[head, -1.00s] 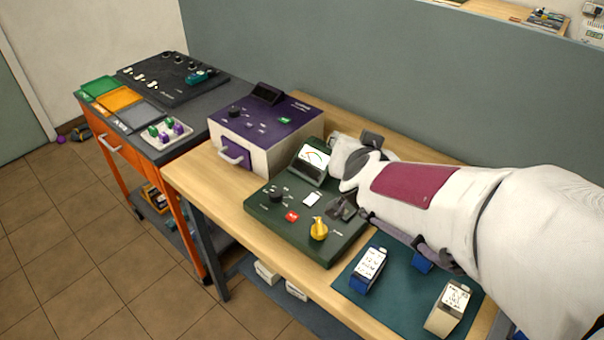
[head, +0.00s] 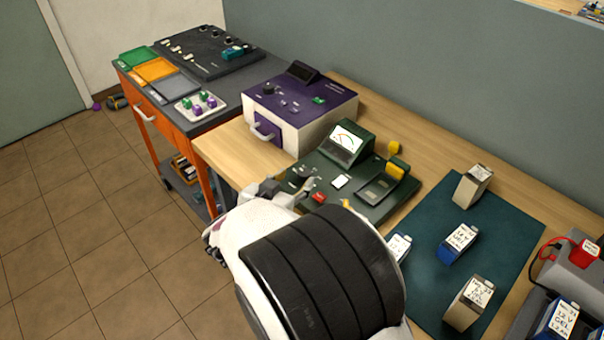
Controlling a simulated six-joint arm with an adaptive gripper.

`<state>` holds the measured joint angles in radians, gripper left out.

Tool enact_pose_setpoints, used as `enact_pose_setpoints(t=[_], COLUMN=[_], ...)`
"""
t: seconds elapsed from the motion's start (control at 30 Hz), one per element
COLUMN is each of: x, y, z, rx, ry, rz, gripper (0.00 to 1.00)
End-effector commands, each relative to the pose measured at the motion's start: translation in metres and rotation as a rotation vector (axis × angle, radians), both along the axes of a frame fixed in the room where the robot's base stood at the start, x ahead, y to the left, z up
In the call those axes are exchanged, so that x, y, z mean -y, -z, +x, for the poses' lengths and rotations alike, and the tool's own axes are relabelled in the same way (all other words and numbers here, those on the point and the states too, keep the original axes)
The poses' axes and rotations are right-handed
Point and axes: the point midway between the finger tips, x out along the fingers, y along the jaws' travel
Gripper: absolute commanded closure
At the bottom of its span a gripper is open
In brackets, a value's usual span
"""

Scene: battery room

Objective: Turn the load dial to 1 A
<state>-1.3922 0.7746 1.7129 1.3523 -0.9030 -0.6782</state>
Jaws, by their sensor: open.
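The green tester (head: 372,208) lies on the wooden bench with its meter (head: 346,140) at the back. A small black dial (head: 303,171) with white marks around it, likely the load dial, is at the tester's left end. My gripper (head: 277,188) is open, at the tester's left front edge close to the dial. The fingers and arm hide part of the dial area, so its pointer and setting cannot be read. I cannot tell whether a finger touches the dial.
A purple-topped box (head: 300,105) stands behind. Several batteries stand on the teal mat (head: 425,215) to the right.

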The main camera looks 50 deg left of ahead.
Motion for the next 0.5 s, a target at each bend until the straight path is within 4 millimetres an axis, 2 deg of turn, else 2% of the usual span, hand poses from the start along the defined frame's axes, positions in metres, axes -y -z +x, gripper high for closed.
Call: enact_pose_setpoints(t=[0.13, 0.5], x=[-0.002, -0.0019], y=[0.0084, 0.0093], z=[-0.009, -0.0095], rx=[0.011, 0.013], ry=[0.008, 0.01], rz=[-0.014, -0.017], gripper=[0.58, 0.58])
